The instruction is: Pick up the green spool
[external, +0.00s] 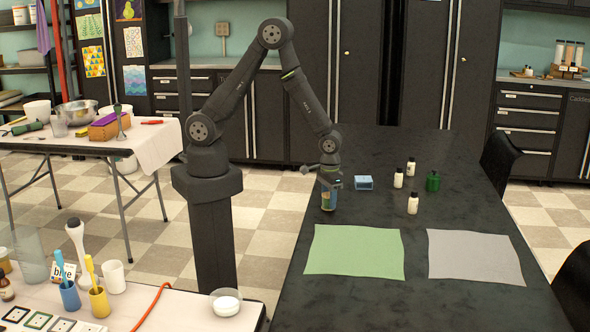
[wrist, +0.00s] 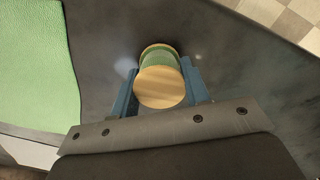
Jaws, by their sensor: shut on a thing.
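The green spool (wrist: 158,85) has pale wooden ends and a band of green thread. In the wrist view it sits between the two blue fingers of my gripper (wrist: 160,88), which are shut on its sides. In the external view the spool (external: 327,202) shows small below my gripper (external: 329,190), at the left side of the dark table. I cannot tell whether the spool touches the table or is slightly above it.
A green mat (external: 355,252) and a grey mat (external: 474,257) lie at the front of the dark table (external: 440,222). A blue box (external: 363,183), several white bottles (external: 413,204) with dark caps and a green bottle (external: 433,181) stand behind them. The table's left edge is close to the spool.

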